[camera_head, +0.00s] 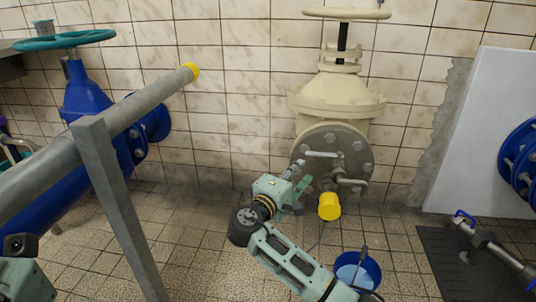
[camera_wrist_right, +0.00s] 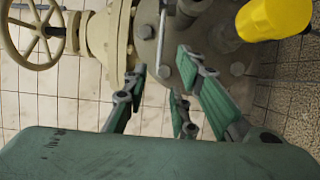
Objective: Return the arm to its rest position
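My right arm (camera_head: 285,262) reaches up from the bottom of the head view. Its green gripper (camera_head: 301,187) is in front of the round grey flange (camera_head: 333,150) of the cream valve (camera_head: 337,92). In the right wrist view the fingers (camera_wrist_right: 165,85) are spread apart with nothing between them. The flange (camera_wrist_right: 168,45) is beyond them; I cannot tell whether any finger touches it. A pale green part of my left arm (camera_head: 25,282) shows at the lower left corner; its fingers are not seen.
A yellow-capped pipe end (camera_head: 329,206) is close right of the gripper; the cap (camera_wrist_right: 273,18) also shows in the wrist view. A blue bucket (camera_head: 372,268) stands beside the forearm. A grey pipe (camera_head: 150,100) on a post (camera_head: 122,215) is at left. A blue valve (camera_head: 88,95) stands behind it.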

